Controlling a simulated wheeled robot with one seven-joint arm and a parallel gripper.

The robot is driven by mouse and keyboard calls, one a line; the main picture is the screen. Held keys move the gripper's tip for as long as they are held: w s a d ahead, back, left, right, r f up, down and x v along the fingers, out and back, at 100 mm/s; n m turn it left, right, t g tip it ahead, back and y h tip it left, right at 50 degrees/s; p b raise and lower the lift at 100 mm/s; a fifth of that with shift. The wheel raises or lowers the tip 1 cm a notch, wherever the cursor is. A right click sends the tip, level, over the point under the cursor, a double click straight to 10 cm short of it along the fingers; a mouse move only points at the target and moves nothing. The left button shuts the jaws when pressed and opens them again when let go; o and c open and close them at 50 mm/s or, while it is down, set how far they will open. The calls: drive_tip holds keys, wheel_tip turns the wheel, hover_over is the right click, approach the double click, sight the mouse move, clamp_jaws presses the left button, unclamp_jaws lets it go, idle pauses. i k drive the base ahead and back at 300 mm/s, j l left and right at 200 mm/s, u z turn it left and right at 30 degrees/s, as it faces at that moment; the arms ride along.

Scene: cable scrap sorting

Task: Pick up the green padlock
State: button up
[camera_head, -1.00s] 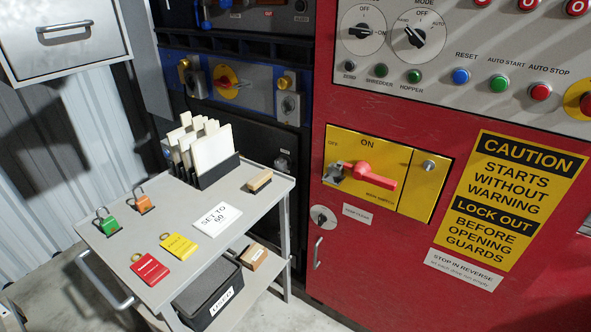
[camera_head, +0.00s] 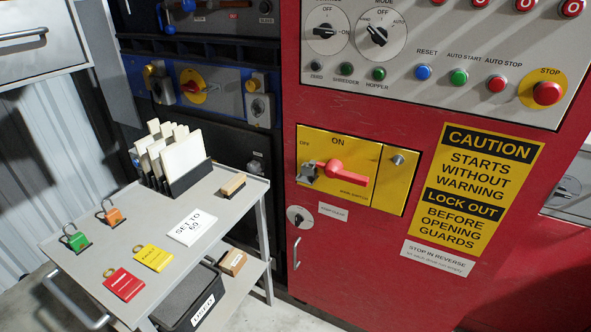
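The green padlock (camera_head: 77,240) stands at the left edge of the grey cart's top shelf (camera_head: 205,233), with its metal shackle upward and a dark base under it. An orange padlock (camera_head: 113,216) stands just behind it to the right. A red tag (camera_head: 124,284) and a yellow tag (camera_head: 153,257) lie flat in front of and to the right of the green padlock. My gripper is not in view.
A rack of pale plates (camera_head: 181,158), a wooden block (camera_head: 232,185) and a "SET TO 60" card (camera_head: 191,227) share the shelf. A black bin (camera_head: 190,298) sits below. The cart handle (camera_head: 75,303) sticks out left. A red cabinet (camera_head: 375,260) stands at right.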

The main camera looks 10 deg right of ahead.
sight(79, 241)
drive_tip(key=u, duration=0.75)
drive_tip(key=i+j+u, duration=0.1)
drive_tip(key=i+u, duration=0.2)
drive_tip(key=u, duration=0.2)
drive_tip(key=i+u, duration=0.3)
drive_tip(key=u, duration=0.15)
drive_tip(key=i+l+u, duration=0.15)
drive_tip(key=i+u, duration=0.15)
drive_tip(key=u, duration=0.2)
drive_tip(key=i+l+u, duration=0.2)
drive_tip(key=i+l, duration=0.6)
